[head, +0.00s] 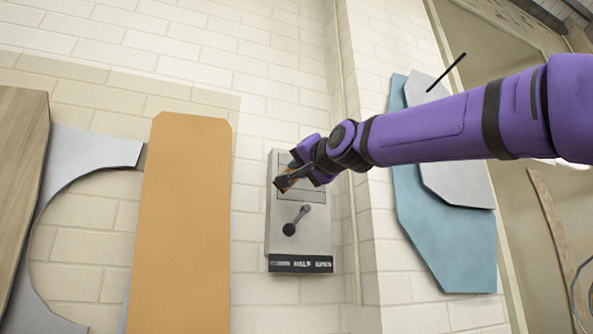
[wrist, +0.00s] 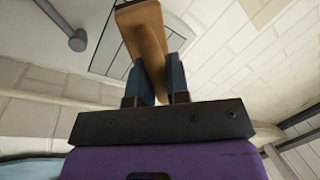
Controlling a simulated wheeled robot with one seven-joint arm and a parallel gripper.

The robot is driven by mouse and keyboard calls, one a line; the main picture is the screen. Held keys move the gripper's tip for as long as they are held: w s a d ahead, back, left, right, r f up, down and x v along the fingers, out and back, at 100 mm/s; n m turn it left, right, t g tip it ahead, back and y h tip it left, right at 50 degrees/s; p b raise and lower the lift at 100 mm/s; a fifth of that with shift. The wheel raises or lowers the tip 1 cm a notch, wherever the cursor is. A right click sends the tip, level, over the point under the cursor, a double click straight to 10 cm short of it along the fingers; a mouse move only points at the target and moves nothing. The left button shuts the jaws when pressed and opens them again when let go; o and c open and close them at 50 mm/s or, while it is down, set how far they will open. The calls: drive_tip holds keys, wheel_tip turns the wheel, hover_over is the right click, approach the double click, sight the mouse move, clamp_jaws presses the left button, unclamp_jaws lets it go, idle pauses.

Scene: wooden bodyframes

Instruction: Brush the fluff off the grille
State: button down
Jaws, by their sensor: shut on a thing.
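My gripper (wrist: 158,80) is shut on a tan wooden piece, apparently the brush (wrist: 146,32), held between its dark fingers in the wrist view. Its bristles cannot be made out. In the head view my gripper (head: 291,180) is in front of the upper part of a grey wall box, and a little of the brown brush (head: 285,182) shows. The grille (head: 316,207) seems to be the outlined rectangle there, partly hidden by my gripper. It also shows beside the brush in the wrist view (wrist: 108,40). Contact cannot be told. I cannot make out any fluff.
A dark lever (head: 297,221) sticks out of the box below the grille, above a dark label plate (head: 300,264). An orange board (head: 180,230) leans on the left. Blue (head: 440,235) and grey (head: 455,170) panels are on the right, behind my arm.

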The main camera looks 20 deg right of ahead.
drive_tip(key=shift+s, duration=0.25)
drive_tip(key=shift+s, duration=0.15)
drive_tip(key=v, duration=0.2)
drive_tip(key=shift+s+a+r, duration=0.15)
drive_tip(key=shift+s, duration=0.25)
drive_tip(key=shift+s, duration=0.1)
idle(0.4)
